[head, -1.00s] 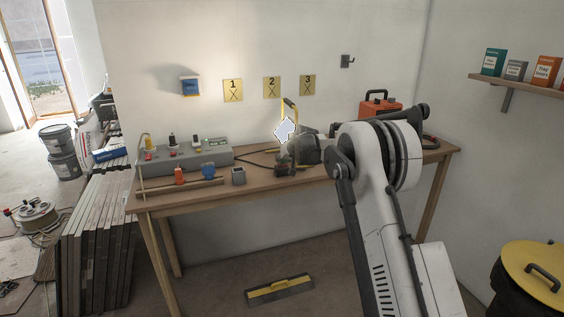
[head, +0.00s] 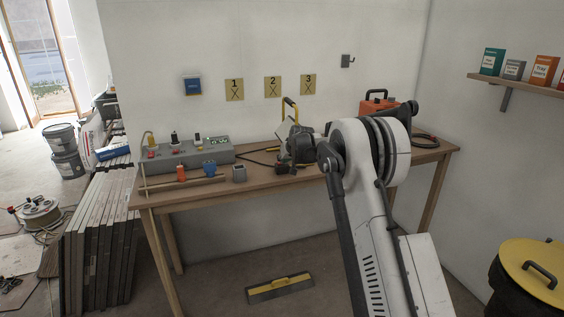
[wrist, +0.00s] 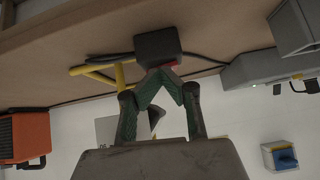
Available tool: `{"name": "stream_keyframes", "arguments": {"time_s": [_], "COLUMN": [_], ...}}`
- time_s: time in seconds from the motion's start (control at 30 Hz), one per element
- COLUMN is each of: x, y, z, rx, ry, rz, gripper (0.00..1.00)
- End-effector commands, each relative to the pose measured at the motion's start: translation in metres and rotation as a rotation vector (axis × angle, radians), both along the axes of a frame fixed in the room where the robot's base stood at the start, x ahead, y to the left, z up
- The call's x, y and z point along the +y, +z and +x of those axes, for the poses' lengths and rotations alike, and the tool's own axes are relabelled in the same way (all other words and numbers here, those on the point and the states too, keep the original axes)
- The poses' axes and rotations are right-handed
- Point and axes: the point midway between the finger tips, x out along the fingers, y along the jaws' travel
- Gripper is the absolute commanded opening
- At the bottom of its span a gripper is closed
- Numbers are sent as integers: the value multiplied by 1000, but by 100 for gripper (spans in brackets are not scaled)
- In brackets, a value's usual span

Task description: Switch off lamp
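The lamp has a yellow stand (head: 283,114), partly hidden behind my gripper in the head view; its yellow legs (wrist: 104,76) show in the wrist view. No lit panel or glow shows. A black box with a red part (wrist: 155,46) lies on the table by the lamp, with a dark cable; the box also shows in the head view (head: 285,169). My gripper (wrist: 160,74) has its green fingertips together, beside the red part. I cannot tell whether they touch it. Nothing is seen between the fingers.
The wooden table (head: 420,155) also bears a grey control box (head: 180,156), small tools and an orange case (head: 378,105). Numbered yellow cards and a blue panel (head: 193,87) are on the wall behind. A shelf (head: 520,84) is at right.

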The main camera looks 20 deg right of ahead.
Motion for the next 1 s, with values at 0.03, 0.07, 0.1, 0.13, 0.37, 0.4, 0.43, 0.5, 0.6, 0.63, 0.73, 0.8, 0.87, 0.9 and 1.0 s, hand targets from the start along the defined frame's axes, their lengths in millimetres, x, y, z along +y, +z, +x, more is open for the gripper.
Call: {"name": "stream_keyframes", "arguments": {"time_s": [0.03, 0.07, 0.1, 0.13, 0.37, 0.4, 0.43, 0.5, 0.6, 0.63, 0.73, 0.8, 0.87, 0.9, 1.0], "x": [-3, -3, -3, -3, -3, -3, -3, -3, -2, -2, -2, -3, -3, -3, -3], "y": [0, 0, 0, 0, 1, 3, 5, 13, 30, 37, 51, 57, 64, 69, 80], "z": [0, 0, 0, 0, 0, 0, 0, 0, 0, 0, -7, -15, -22, -27, -39], "rx": [0, 0, 0, 0, 0, 0, 0, 0, -1, -1, -1, -1, -1, -1, -1], "ry": [-2, -2, -2, -2, -1, -1, -1, -1, -1, -1, 0, 0, 0, 0, -1], "rz": [-1, -1, -1, -1, -1, -1, -1, -1, -1, -1, 0, 0, 0, 0, -1], "gripper": [0, 0, 0, 0, 0, 0, 0, 0, 0, 0, 0, 0, 0, 0, 0]}}
